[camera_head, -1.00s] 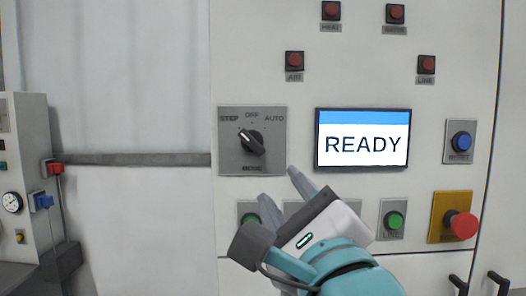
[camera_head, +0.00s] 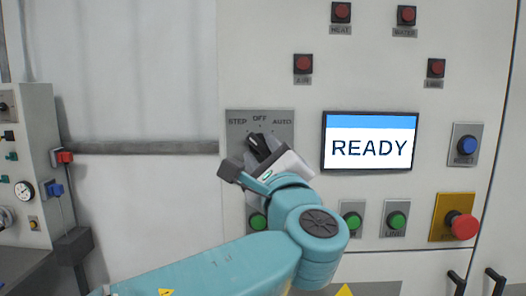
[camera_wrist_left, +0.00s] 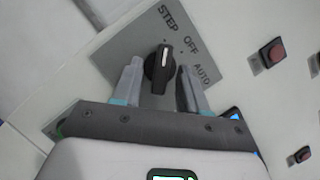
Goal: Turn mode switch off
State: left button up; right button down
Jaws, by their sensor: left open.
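The mode switch is a black rotary knob (camera_head: 257,145) on a grey plate (camera_head: 286,128) marked STEP, OFF and AUTO. In the left wrist view, the knob (camera_wrist_left: 158,72) has a white mark that points toward the STEP side. My left gripper (camera_head: 264,156) is at the knob in the head view and hides its lower part. In the left wrist view, my left gripper (camera_wrist_left: 157,75) is open, with one finger on each side of the knob. Gaps show between the fingers and the knob. My right gripper is not in view.
A READY screen (camera_head: 369,142) is right of the switch plate. Green buttons (camera_head: 397,221) sit below, one partly behind my left arm. A red emergency button (camera_head: 465,227) and a blue button (camera_head: 467,145) are at the right. Several red buttons (camera_head: 303,64) are above.

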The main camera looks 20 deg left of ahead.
pick_arm(q)
jog(key=shift+d, duration=0.1)
grip_shut()
jog(key=shift+m, duration=0.4)
jog(key=m+t, duration=0.1)
jog(key=m, duration=0.1)
jog(key=m+h+b, duration=0.1)
jog(key=m, duration=0.1)
jog(key=shift+s+a+f+m+t+h, duration=0.1)
jog(key=shift+a+f+m+t+h, duration=0.1)
jog(key=shift+m+t+h, duration=0.15)
jog(key=shift+a+m+t+h+b, duration=0.1)
jog(key=shift+m+t+h+b, duration=0.35)
jog(key=shift+m, duration=1.25)
jog(key=shift+a+m+t+h, duration=0.1)
jog(key=shift+m+t+h, duration=0.3)
jog(key=shift+m+h, duration=0.95)
jog(key=shift+m, duration=0.6)
grip_release()
